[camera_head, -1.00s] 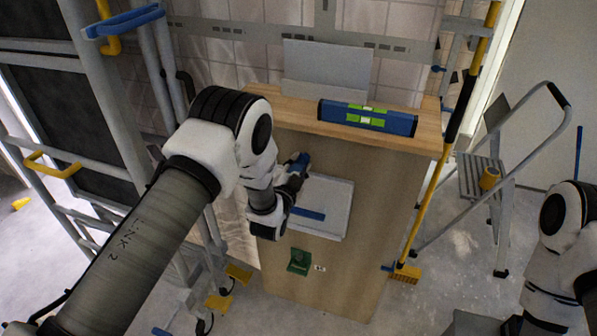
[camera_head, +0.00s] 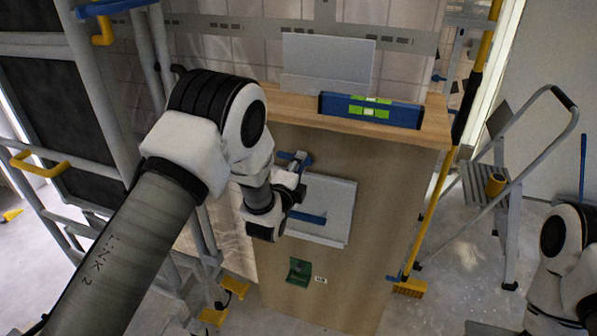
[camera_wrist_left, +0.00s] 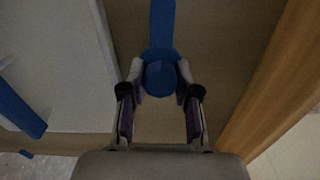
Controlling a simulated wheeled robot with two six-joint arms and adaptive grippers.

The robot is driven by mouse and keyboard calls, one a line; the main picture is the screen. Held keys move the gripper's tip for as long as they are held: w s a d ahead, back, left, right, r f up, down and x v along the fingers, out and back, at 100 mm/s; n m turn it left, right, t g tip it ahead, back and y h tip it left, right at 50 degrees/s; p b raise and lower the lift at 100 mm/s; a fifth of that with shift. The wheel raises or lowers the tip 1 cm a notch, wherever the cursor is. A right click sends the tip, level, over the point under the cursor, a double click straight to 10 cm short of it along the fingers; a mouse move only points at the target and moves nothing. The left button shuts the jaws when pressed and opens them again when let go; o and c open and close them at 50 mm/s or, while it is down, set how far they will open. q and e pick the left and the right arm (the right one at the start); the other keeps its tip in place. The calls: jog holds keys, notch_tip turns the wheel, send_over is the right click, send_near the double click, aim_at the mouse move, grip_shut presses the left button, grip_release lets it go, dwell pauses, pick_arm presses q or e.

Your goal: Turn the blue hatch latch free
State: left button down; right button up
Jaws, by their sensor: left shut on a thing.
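The blue hatch latch (camera_head: 297,157) sits on the wooden front just above the pale hatch (camera_head: 335,198). My left gripper (camera_head: 297,178) reaches it from the left and partly hides it. In the left wrist view, the fingers of my left gripper (camera_wrist_left: 161,80) are shut on the round blue end of the latch (camera_wrist_left: 160,28), one on each side. The latch's blue bar runs away from the fingers there. The pale hatch (camera_wrist_left: 60,65) lies to the left in that view, with its blue handle (camera_wrist_left: 18,108). My right gripper is out of view.
A blue level (camera_head: 370,110) and a grey plate (camera_head: 328,65) are on the wooden top (camera_head: 290,106). A green bracket (camera_head: 299,272) is below the hatch. A yellow broom (camera_head: 437,205) and a stepladder (camera_head: 500,185) stand to the right. Grey framing (camera_head: 105,100) stands left.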

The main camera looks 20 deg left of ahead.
pick_arm(q)
jog(key=m+b, duration=0.1)
jog(key=m, duration=0.2)
jog(key=shift+f+b, duration=0.2)
jog(key=shift+b, duration=0.2)
jog(key=shift+m+b, duration=0.45)
jog(key=shift+m, duration=0.55)
jog(key=shift+r, duration=0.1)
jog(key=c, duration=0.8)
grip_release()
jog(key=s, duration=1.2)
jog(key=shift+a, duration=0.15)
